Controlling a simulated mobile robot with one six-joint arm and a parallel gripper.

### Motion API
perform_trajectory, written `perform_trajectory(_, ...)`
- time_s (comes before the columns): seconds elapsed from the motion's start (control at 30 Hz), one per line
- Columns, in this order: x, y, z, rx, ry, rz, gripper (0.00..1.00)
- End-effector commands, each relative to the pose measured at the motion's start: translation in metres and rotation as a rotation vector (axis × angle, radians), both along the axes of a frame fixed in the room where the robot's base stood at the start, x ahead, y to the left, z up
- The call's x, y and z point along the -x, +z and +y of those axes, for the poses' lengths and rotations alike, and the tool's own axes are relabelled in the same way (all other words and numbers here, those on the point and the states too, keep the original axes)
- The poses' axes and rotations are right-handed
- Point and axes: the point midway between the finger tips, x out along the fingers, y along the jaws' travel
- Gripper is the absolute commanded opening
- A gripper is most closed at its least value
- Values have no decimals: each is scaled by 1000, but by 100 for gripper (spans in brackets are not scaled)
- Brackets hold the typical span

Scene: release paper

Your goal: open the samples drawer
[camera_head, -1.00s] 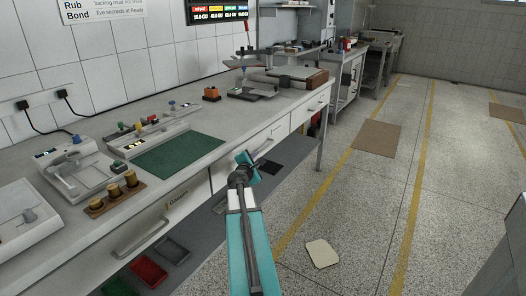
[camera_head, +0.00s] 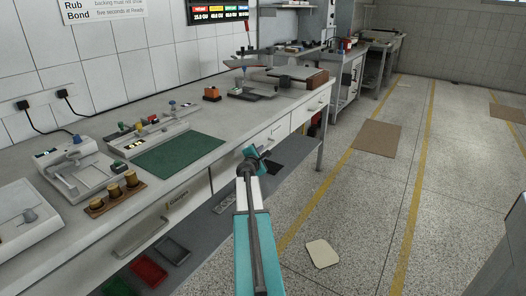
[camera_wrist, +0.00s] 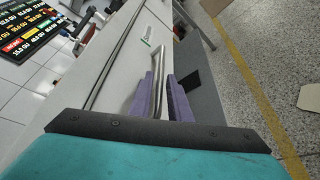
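The drawer in front of my gripper (camera_head: 255,160) has a pale front (camera_wrist: 125,70) under the bench top and a long bar handle (camera_wrist: 158,66). In the wrist view a small label with a green mark (camera_wrist: 147,37) is on its front; I cannot read it clearly. The drawer looks closed. My gripper (camera_wrist: 160,88) is open, with one purple finger on each side of the bar. A gap shows between the fingers; I cannot tell whether either touches the handle. In the head view my gripper hides part of this drawer and its handle.
Another drawer (camera_head: 165,213) with a bar handle (camera_head: 140,238) is at left. The bench top bears a green mat (camera_head: 180,154), devices and a wooden block with brass weights (camera_head: 115,198). Red (camera_head: 149,270) and grey trays lie below. The floor at right is mostly clear.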

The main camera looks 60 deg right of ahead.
Motion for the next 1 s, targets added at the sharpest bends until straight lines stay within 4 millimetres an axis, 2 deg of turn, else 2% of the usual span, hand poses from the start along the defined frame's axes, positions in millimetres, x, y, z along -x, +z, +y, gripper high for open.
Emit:
perform_trajectory(0.1, -5, -3, -12, -1, -1, 0, 17)
perform_trajectory(0.4, -11, -7, -31, 0, -1, 0, 17)
perform_trajectory(0.87, -11, -8, -35, 1, -1, 0, 17)
perform_trajectory(0.97, -11, -8, -35, 1, -1, 0, 2)
perform_trajectory(1.0, -11, -8, -35, 1, -1, 0, 0)
